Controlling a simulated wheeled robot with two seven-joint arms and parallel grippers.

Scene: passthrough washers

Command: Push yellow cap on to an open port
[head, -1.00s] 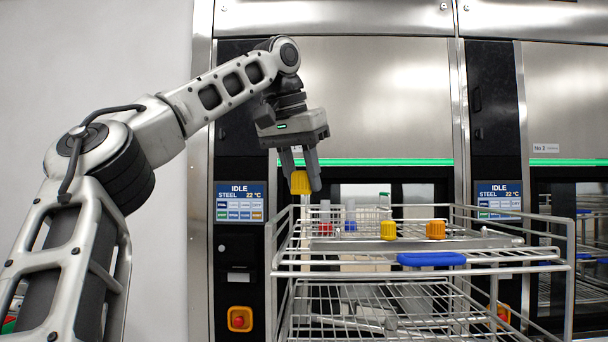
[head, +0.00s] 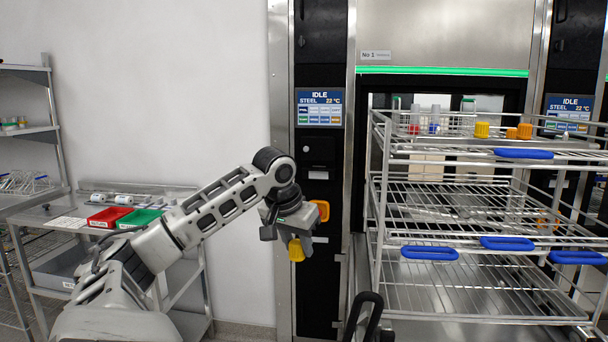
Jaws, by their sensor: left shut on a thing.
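My left gripper (head: 299,246) is shut on a yellow cap (head: 296,251), which hangs below it in front of the black washer panel, left of the rack cart. On the cart's top level (head: 455,150), another yellow cap (head: 482,130) and two orange caps (head: 524,131) sit in a row along the front. Behind them stand a red-based item (head: 414,121) and a blue-based item (head: 434,121). Open ports are too small to make out. My right gripper is not in view.
The wire rack cart (head: 381,215) with blue handles (head: 430,253) stands before the washer (head: 445,35). A shelf unit (head: 30,132) stands at far left.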

